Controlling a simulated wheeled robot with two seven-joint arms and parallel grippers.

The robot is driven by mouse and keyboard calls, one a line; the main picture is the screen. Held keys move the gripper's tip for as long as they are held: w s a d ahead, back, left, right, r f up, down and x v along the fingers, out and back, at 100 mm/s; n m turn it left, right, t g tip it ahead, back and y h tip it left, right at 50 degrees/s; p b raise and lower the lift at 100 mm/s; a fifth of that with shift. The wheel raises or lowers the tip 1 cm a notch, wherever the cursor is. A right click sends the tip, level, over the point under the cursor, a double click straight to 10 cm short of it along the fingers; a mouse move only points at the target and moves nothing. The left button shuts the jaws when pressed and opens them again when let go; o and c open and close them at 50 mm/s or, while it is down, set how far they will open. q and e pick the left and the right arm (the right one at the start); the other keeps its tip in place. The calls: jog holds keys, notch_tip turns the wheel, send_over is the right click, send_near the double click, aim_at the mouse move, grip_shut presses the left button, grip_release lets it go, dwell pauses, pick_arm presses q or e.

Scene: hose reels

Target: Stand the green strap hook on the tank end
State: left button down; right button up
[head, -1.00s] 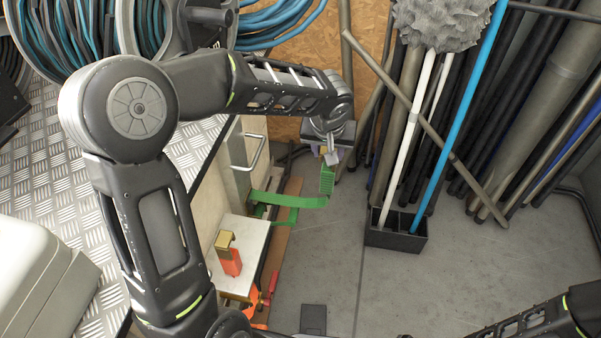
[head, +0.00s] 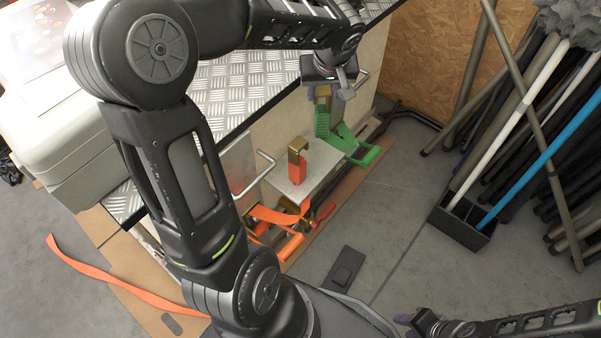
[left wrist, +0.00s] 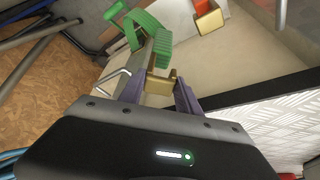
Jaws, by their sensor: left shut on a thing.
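My left gripper (head: 328,88) is shut on the brass hook of the green strap, holding it in the air beside the metal-topped bench. In the left wrist view the brass hook (left wrist: 160,84) sits between the purple fingers, with the green webbing (left wrist: 164,48) attached to it. In the head view the green strap (head: 362,152) runs down to the floor-level board. A pale flat surface (head: 318,178), apparently the tank end, lies below and left of the strap. An orange strap hook (head: 299,168) stands upright on it. My right gripper (head: 415,322) is at the bottom right; its jaws are unclear.
The tread-plate bench (head: 245,88) borders the left. A bent metal handle (head: 255,178) sticks out near the pale surface. Orange straps and a red-handled item (head: 322,212) lie below it. A black holder (head: 462,225) with poles stands right.

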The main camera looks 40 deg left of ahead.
aim_at(321, 122)
pick_arm(q)
jog(key=shift+w+a, duration=0.1)
jog(key=shift+f+b, duration=0.75)
jog(key=shift+f, duration=1.75)
jog(key=shift+f+b, duration=0.8)
jog(key=shift+f, duration=1.7)
jog(key=shift+f, duration=0.2)
jog(key=c, duration=0.8)
grip_release()
jog(key=shift+c, duration=0.2)
